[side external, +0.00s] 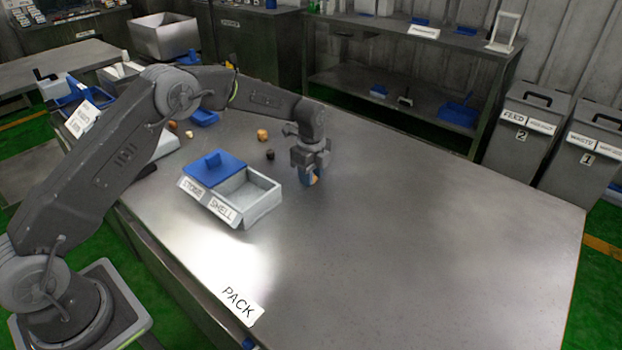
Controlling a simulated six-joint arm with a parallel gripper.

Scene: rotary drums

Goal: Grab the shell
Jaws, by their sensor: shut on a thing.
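My gripper (313,178) points down close above the table, to the right of the two-part tray. It is shut on a small orange piece (315,179), mostly hidden between the blue fingers. I cannot tell from its shape whether this is the shell. The grey tray (262,206) has one open compartment on the right, labelled SHELL (222,209), which looks empty. A blue lid (214,169) with a knob covers the left compartment, labelled STORAGE.
An orange piece (262,134) and a dark piece (270,155) lie behind the tray. Smaller pieces (189,134) and a blue dish (204,118) lie further back left. A PACK label (240,304) marks the front edge. The table's right side is clear.

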